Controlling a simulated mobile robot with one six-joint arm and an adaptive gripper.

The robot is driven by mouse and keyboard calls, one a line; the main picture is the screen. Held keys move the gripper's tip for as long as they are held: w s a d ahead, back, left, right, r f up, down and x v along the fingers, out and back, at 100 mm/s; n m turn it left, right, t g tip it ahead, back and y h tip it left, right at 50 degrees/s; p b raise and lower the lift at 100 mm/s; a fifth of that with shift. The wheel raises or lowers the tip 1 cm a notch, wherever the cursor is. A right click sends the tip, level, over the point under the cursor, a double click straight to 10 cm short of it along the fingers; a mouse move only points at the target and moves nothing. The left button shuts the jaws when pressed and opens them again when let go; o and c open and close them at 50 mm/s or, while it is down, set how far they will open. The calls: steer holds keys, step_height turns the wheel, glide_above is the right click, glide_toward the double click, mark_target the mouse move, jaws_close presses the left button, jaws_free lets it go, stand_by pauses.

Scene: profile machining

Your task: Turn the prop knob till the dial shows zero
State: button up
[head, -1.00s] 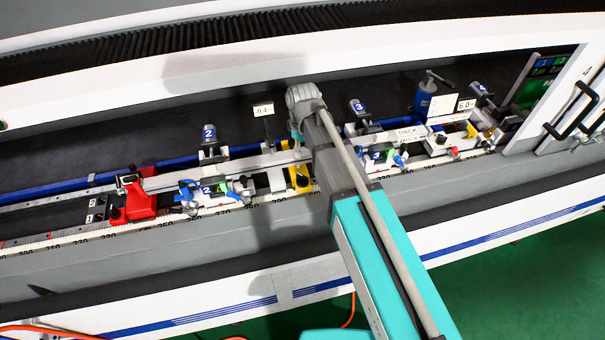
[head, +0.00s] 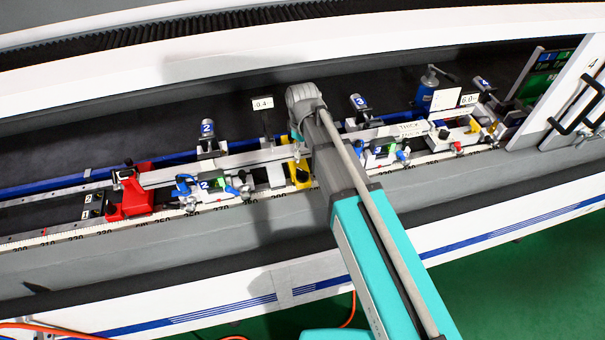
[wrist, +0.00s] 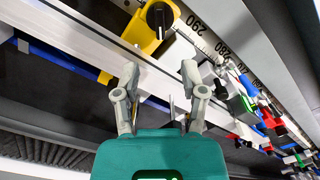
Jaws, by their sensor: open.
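A yellow prop (head: 298,171) stands on the rail just left of my arm, with a black knob (head: 302,176) on its front. In the wrist view, the yellow prop (wrist: 143,38) is at the top, with its black knob (wrist: 157,15) facing up. A small white dial display (head: 263,104) on a post behind reads about 0.4; its sign is hard to make out. My gripper (wrist: 160,74) is open and empty, its fingertips apart below the yellow prop in the wrist view.
A long pale profile (head: 225,161) runs along the bed. A red stop (head: 130,193) and clamp units marked 2 (head: 207,188) and 3 (head: 380,152) stand along the numbered rail. A second display (head: 468,99) reads about 6.0. A blue bottle-like tool (head: 427,90) stands farther right.

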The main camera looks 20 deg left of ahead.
mark_target(302, 171)
steer(key=shift+f+b, duration=5.25)
steer(key=shift+f, duration=0.3)
jaws_close()
